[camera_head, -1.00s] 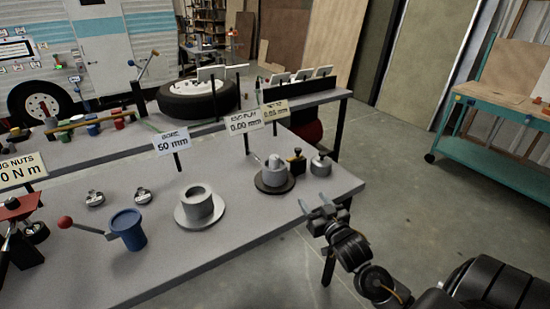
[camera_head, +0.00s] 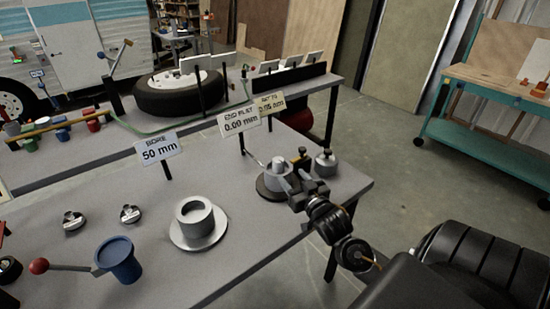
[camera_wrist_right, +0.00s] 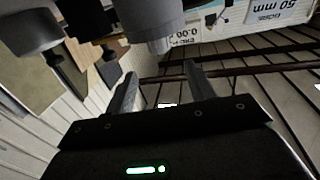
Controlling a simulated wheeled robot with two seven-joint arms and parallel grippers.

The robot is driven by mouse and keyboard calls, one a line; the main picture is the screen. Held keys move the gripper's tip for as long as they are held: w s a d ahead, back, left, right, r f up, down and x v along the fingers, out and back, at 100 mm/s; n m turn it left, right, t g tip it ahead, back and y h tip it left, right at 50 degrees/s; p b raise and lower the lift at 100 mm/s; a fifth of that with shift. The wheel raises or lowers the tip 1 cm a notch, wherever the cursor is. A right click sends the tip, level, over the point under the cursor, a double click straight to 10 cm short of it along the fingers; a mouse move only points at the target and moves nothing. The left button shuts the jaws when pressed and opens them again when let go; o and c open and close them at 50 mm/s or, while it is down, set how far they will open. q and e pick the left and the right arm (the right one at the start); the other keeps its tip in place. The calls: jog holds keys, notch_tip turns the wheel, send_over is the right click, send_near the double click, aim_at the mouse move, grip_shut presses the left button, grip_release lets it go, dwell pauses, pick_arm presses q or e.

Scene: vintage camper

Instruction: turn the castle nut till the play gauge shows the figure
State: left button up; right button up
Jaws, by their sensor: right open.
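The grey hub (camera_head: 274,176) with a rounded top piece stands on a dark round base (camera_head: 268,192) near the bench's right end. I cannot make out the castle nut's slots. A sign reading END PLAY 0.00 mm (camera_head: 239,123) stands behind it, and a SET TO sign (camera_head: 270,104), apparently 0.05 mm, stands beside that. My right gripper (camera_head: 287,178) is open at the hub's near right side and partly covers it. In the right wrist view its open fingers (camera_wrist_right: 160,84) have nothing between them, with a pale grey cylinder (camera_wrist_right: 150,22) beyond. My left gripper is out of view.
A small dark block with a brass top (camera_head: 301,160) and a grey lidded pot (camera_head: 325,164) stand close right of the hub. A flanged grey sleeve (camera_head: 194,222) and a blue cup (camera_head: 120,262) stand to the left. Open floor lies beyond the bench's right edge.

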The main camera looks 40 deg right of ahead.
aim_at(281, 163)
jog(key=shift+x, duration=1.25)
jog(key=p+x, duration=0.1)
jog(key=x, duration=0.6)
jog(key=shift+w, duration=0.5)
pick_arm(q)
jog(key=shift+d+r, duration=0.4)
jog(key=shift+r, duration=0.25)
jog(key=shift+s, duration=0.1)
pick_arm(e)
jog(key=shift+c, duration=0.7)
jog(key=c, duration=0.8)
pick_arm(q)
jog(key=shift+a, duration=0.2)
